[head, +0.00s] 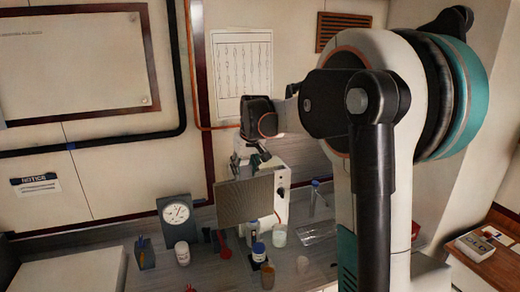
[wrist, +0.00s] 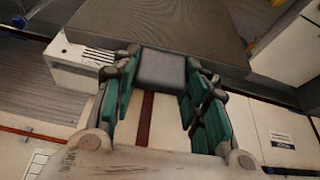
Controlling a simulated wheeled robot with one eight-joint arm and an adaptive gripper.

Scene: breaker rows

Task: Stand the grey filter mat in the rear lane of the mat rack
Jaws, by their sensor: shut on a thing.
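The grey filter mat (head: 246,201) hangs upright as a flat, ribbed panel below my gripper (head: 258,158) in the head view. In the wrist view my gripper (wrist: 160,72) has its teal fingers shut on a dark grey block at the near edge of the mat (wrist: 165,22). The mat is above the bench, and whether its lower edge touches anything is unclear. I cannot make out the mat rack or its lanes for certain; the mat may hide part of it.
A white unit (head: 284,191) stands close behind the mat; a white slotted box (wrist: 85,57) shows in the wrist view. A dial gauge (head: 177,214) stands left. Blue-capped bottles (head: 258,252), a beaker (head: 279,236) and small jars crowd the bench in front.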

